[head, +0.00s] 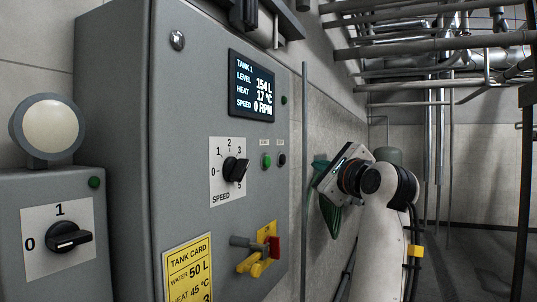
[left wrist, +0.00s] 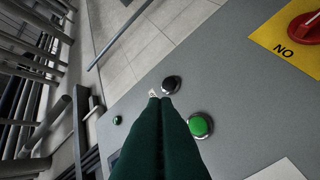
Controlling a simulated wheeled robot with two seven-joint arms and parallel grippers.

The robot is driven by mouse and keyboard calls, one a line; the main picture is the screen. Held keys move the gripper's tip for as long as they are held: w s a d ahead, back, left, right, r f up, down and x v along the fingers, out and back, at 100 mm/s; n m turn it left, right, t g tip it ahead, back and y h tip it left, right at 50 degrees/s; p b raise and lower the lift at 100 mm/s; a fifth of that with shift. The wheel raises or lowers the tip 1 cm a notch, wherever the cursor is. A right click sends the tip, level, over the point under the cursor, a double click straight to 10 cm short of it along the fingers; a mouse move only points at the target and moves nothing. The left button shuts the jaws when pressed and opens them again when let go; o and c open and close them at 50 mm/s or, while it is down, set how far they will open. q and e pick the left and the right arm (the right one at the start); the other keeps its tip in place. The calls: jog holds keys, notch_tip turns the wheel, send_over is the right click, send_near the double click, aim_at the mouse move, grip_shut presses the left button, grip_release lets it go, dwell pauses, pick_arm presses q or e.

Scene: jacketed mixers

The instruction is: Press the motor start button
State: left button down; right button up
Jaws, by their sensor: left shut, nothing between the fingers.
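The grey control cabinet (head: 190,120) carries a green push button (head: 266,161) with a black push button (head: 282,159) to its right. Small labels above them are too small to read. In the left wrist view the green button (left wrist: 200,126) and black button (left wrist: 172,84) lie close to my fingertips. My left gripper (left wrist: 160,96) has long dark green fingers, shut and empty, with tips just beside the black button. Contact cannot be told. My right gripper is not in view.
The cabinet also holds a display (head: 251,86) reading 0 RPM, a speed knob (head: 235,169), and a red handle (head: 275,247) on yellow. A yellow tank card (head: 188,270) is below. A smaller box with a 0/1 switch (head: 69,237) is left. Pipes run overhead at right.

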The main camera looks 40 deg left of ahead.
aim_at(267, 162)
pick_arm(q)
jog(key=shift+w, duration=0.1)
dwell(0.3)
jog(key=s+a+b, duration=0.1)
jog(key=s+a, duration=0.1)
jog(key=a, duration=0.6)
jog(key=shift+a, duration=0.25)
jog(key=shift+s+a+r, duration=0.1)
dwell(1.8)
jog(key=shift+s+a, duration=0.1)
jog(key=shift+a, duration=0.25)
